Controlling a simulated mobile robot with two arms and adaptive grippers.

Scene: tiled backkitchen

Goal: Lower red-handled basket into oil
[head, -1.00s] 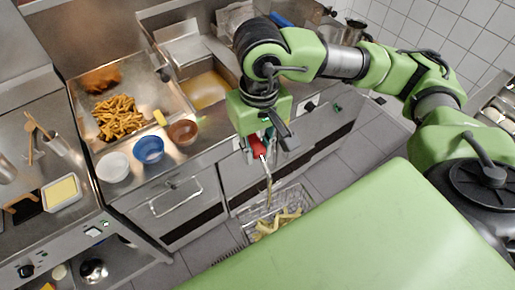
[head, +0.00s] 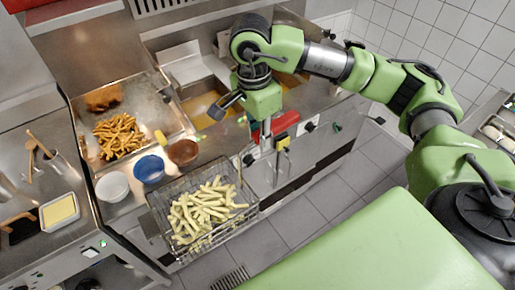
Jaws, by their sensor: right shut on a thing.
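The wire basket (head: 160,228) holds pale uncooked fries (head: 202,210) and hangs in front of the counter. Its red handle (head: 284,123) is in my right gripper (head: 270,135), which is shut on it. The basket is roughly level and lies to the lower left of the gripper, nearer than the counter edge. The fryer's oil (head: 203,106) shows golden in a vat behind the gripper, partly hidden by my right arm. My left gripper is out of view.
A steel tray with cooked fries (head: 118,136) and a brown fried piece (head: 104,97) lies left of the vat. White (head: 112,186), blue (head: 149,169) and brown (head: 183,152) bowls stand along the counter's front edge. A butter tub (head: 60,212) is at left.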

